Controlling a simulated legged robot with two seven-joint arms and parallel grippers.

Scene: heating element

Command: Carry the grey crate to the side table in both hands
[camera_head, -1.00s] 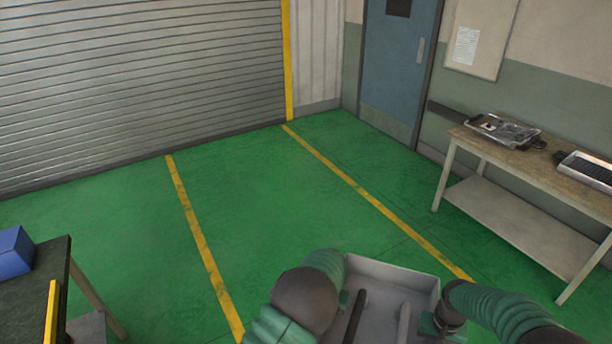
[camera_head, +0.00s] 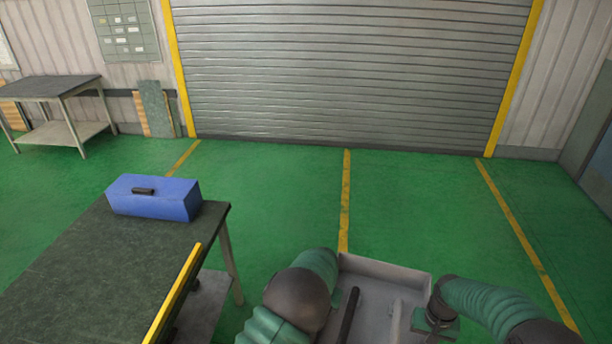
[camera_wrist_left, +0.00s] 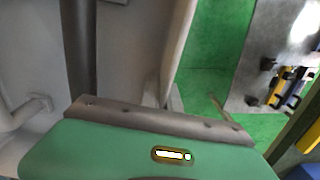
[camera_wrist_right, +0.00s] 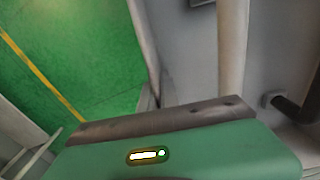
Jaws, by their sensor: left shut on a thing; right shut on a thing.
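The grey crate (camera_head: 386,271) is in front of me at the bottom of the head view, with a dark bar (camera_head: 350,314) and a lighter rod inside. Its near part is cut off by the frame. My left gripper (camera_head: 337,301) is shut on the crate's left wall; the arm partly hides it. My right gripper (camera_head: 434,320) is shut on the right wall. The wrist views show the crate wall at the left jaws (camera_wrist_left: 165,120) and at the right jaws (camera_wrist_right: 155,120). Green floor shows beyond the crate. I cannot tell which table is the side table.
A dark-topped table (camera_head: 95,262) with a blue toolbox (camera_head: 154,197) and a yellow-edged item (camera_head: 172,296) stands close on my left. Another table (camera_head: 52,88) stands at the back left. Open green floor (camera_head: 400,205) reaches the roller shutter (camera_head: 345,70).

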